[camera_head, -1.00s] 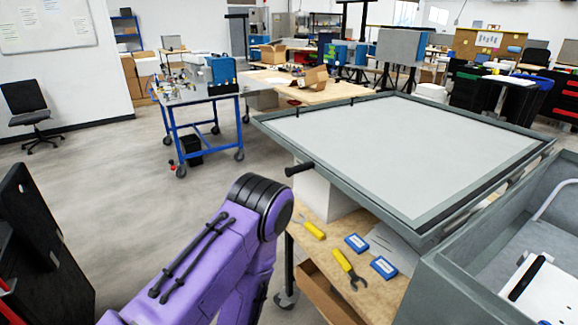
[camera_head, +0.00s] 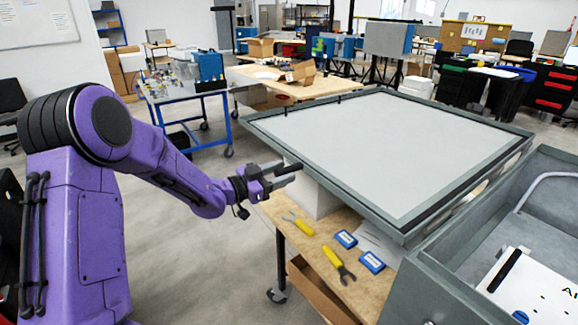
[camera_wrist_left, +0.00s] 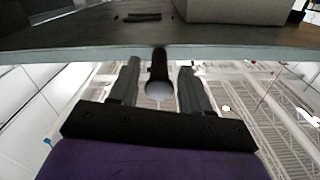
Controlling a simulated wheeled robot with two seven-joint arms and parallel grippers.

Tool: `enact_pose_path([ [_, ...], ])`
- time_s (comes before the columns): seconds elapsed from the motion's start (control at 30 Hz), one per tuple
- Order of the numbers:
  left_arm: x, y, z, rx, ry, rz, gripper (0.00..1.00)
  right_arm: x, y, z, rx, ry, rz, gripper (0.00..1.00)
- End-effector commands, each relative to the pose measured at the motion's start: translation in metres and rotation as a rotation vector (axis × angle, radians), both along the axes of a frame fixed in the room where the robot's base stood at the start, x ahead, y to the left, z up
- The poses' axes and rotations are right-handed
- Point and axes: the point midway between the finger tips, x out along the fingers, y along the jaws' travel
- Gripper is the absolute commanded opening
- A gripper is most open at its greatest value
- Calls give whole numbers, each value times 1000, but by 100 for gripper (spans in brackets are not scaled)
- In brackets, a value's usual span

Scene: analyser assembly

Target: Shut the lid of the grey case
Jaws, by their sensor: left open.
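The grey case (camera_head: 425,290) stands at the lower right of the head view. Its lid (camera_head: 390,145) is a broad light panel in a grey frame, lying swung open over a wooden table. A black handle (camera_head: 292,168) sticks out from the lid's left edge. My left gripper (camera_head: 284,174) is at this handle. In the left wrist view, its two open fingers (camera_wrist_left: 159,88) stand on either side of the handle's round end (camera_wrist_left: 159,90), with gaps visible on both sides. My right gripper is out of view.
The wooden table (camera_head: 316,250) under the lid holds yellow-handled tools (camera_head: 337,262) and blue boxes (camera_head: 371,261). A white block (camera_head: 315,197) stands below the lid. A blue-framed cart (camera_head: 190,105) stands behind my left arm. Open floor lies at the left.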

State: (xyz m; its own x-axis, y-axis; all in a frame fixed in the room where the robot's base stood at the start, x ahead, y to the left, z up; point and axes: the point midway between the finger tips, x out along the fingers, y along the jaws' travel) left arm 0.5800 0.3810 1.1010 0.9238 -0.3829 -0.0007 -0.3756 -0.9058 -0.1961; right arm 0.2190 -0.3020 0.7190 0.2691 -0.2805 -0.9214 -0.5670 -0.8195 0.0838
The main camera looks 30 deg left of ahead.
Motion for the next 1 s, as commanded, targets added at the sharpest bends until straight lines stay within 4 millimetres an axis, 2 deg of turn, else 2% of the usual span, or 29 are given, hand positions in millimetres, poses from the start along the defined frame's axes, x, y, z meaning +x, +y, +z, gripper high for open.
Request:
enact_pose_path([
  [0.1, 17, -7, 1, 0, 1, 0, 47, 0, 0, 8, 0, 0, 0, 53],
  [0.2, 24, -10, 0, -1, 1, 0, 47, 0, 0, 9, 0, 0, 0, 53],
  [0.47, 27, -11, -1, -1, 0, 1, 47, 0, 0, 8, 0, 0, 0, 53],
  [0.57, 27, -11, -1, -1, 0, 0, 18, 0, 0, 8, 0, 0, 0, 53],
  [0.6, 27, -11, -1, -1, 0, 0, 5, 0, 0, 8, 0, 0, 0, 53],
  [0.63, 27, -11, -1, -1, 0, 0, 0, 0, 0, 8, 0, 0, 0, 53],
  [0.83, 28, -13, 1, 4, -1, -2, 0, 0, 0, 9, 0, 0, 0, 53],
  [1.0, 38, -19, 12, 30, -14, -12, 0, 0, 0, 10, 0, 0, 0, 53],
])
